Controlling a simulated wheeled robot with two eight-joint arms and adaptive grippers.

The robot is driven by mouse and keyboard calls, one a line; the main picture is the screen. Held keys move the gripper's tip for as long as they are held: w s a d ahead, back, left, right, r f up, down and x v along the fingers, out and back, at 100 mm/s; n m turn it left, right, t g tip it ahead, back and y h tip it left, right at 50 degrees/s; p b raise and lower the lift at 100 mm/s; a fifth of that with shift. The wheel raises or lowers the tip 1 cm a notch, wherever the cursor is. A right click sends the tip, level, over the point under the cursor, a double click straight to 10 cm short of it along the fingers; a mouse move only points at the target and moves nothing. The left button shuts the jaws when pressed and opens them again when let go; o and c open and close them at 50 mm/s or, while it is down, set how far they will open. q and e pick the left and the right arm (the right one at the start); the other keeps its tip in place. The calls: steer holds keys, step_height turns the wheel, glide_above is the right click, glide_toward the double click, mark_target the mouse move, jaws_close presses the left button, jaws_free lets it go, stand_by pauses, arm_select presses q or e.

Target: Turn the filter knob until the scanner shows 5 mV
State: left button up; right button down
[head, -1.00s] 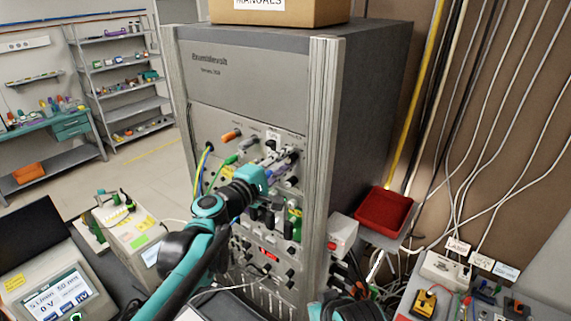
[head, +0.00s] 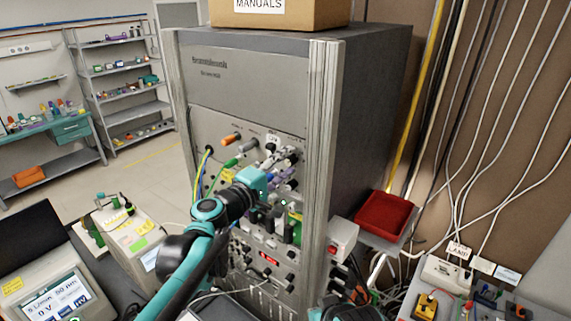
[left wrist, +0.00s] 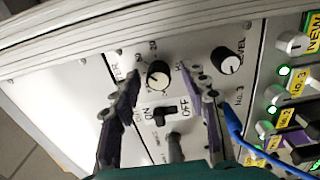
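In the left wrist view a black knob with a white pointer (left wrist: 158,73) is on a pale panel, beside lettering partly hidden by a finger and ending in "TER". My left gripper (left wrist: 160,80) is open, one finger on each side of the knob and nearer the camera; touching cannot be told. In the head view my left gripper (head: 277,212) is in front of the rack's lower modules. A display at lower left (head: 55,300) shows "5 L/min", "50 nm" and "0 V"; I cannot tell whether it is the scanner. My right gripper is not clearly in view.
A knob marked LEVEL (left wrist: 228,60) and an ON/OFF switch (left wrist: 166,113) are close by, with a blue cable (left wrist: 235,128) at the right finger. The tall rack (head: 250,80) holds several plugs and cables. A red bin (head: 384,215) stands right of it.

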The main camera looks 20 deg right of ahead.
arm_select(q)
steer(key=shift+a, duration=0.15)
steer(key=v, duration=1.2)
steer(key=shift+s+f, duration=0.1)
steer(key=s+a+f+m+g+y+b, duration=0.1)
steer(key=s+a+f+m+y+b, duration=0.15)
steer(key=f+b, duration=0.6)
steer(key=s+a+f+m+g+y+b, duration=0.15)
steer(key=s+a+f+b, duration=0.25)
steer(key=f, duration=0.9)
steer(key=s+a+f+m+y+b, duration=0.1)
steer(key=s+a+f+y+b, duration=0.15)
steer(key=f+b, duration=0.6)
steer(key=s+a+f+m+y+b, duration=0.1)
steer(key=s+a+f+y+b, duration=0.1)
steer(key=a+f, duration=0.3)
steer(key=s+a+f+g+y+b, duration=0.1)
steer(key=s+a+f+y+b, duration=0.2)
steer(key=f, duration=0.9)
steer(key=s+a+f+m+y+b, duration=0.1)
steer(key=s+a+f+b, duration=0.3)
steer(key=a+f, duration=0.4)
steer(key=shift+s+a+f+m+y+b, duration=0.35)
steer(key=shift+f+y+b, duration=0.2)
steer(key=shift+y+b, duration=0.3)
steer(key=shift+w+g, duration=0.1)
steer(key=shift+g, duration=0.15)
